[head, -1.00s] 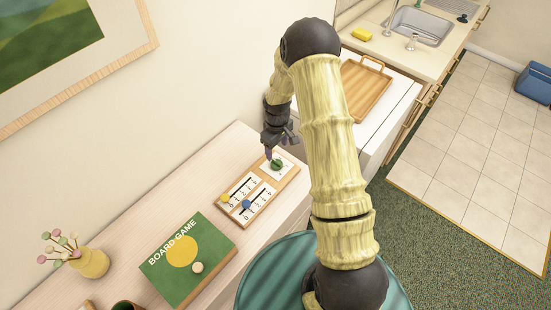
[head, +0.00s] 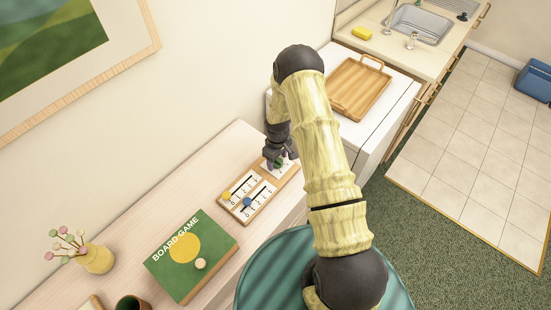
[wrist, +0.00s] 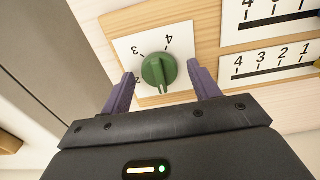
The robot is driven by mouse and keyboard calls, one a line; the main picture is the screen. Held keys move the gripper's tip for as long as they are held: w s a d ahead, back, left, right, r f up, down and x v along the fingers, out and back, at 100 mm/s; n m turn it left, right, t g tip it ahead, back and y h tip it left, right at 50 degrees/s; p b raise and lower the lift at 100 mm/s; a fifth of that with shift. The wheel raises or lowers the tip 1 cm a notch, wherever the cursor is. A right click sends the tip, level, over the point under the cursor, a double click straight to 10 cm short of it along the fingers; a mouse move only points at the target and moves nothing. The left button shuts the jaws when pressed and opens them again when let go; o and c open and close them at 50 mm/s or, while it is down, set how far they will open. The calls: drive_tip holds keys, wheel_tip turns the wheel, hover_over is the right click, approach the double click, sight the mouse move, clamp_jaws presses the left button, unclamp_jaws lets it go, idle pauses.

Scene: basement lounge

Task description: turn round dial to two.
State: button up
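The round dial (wrist: 158,72) is green with a raised grip bar, on a white plate with numbers around it. In the wrist view 3 and 4 show at its upper side and a 2 is partly hidden by the left finger. Where its pointer aims I cannot tell for sure. My gripper (wrist: 162,88) is open, with one purple finger on each side of the dial and gaps between. In the head view my gripper (head: 279,163) is over the dial and mostly hides it.
The wooden panel (head: 226,207) also carries two slider scales with a yellow knob (head: 227,196) and a blue knob (head: 247,202). A green board game box (head: 165,268) lies to the left, near a yellow vase (head: 96,258). A wooden tray (head: 345,97) sits behind.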

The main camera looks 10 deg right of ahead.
drive_tip(key=c, duration=0.7)
drive_tip(key=shift+a, duration=0.4)
drive_tip(key=shift+c, duration=0.5)
drive_tip(key=shift+d, duration=0.35)
drive_tip(key=shift+a, duration=0.1)
